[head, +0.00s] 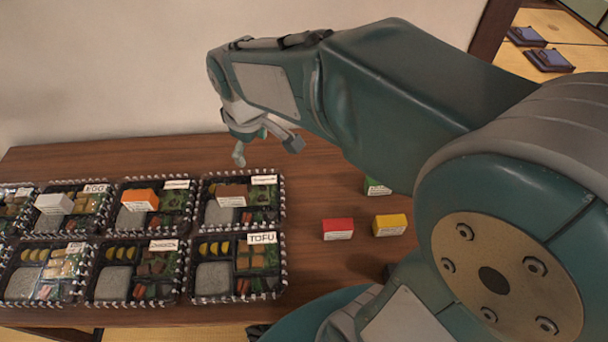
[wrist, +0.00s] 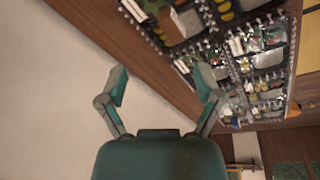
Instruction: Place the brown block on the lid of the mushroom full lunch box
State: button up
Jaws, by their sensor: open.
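The brown block (head: 232,195) lies on the clear lid of the back-right lunch box (head: 212,215). That box's small label (head: 264,180) is too small to read surely, so I cannot confirm that it is the mushroom one. The brown block also shows near the top of the wrist view (wrist: 180,22). My gripper (head: 267,151) is open and empty, raised behind the back-right box near the table's far edge. In the wrist view my gripper (wrist: 162,88) has its fingers wide apart with nothing between them, apart from the block.
An orange block (head: 140,199) and a white block (head: 54,204) lie on other back-row boxes. A TOFU box (head: 213,280) is in front. Red (head: 338,229), yellow (head: 390,225) and green (head: 376,187) blocks stand on the wooden table (head: 310,200) at the right. A wall is behind.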

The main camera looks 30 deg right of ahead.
jog(key=s+d+r+m+t, duration=0.1)
jog(key=s+d+r+m, duration=0.1)
jog(key=s, duration=0.5)
jog(key=s+d+r+m+t, duration=0.1)
jog(key=s+d+m+t, duration=0.1)
jog(key=s+m, duration=0.3)
jog(key=shift+s+r, duration=0.4)
jog(key=shift+s, duration=0.5)
jog(key=shift+d, duration=0.1)
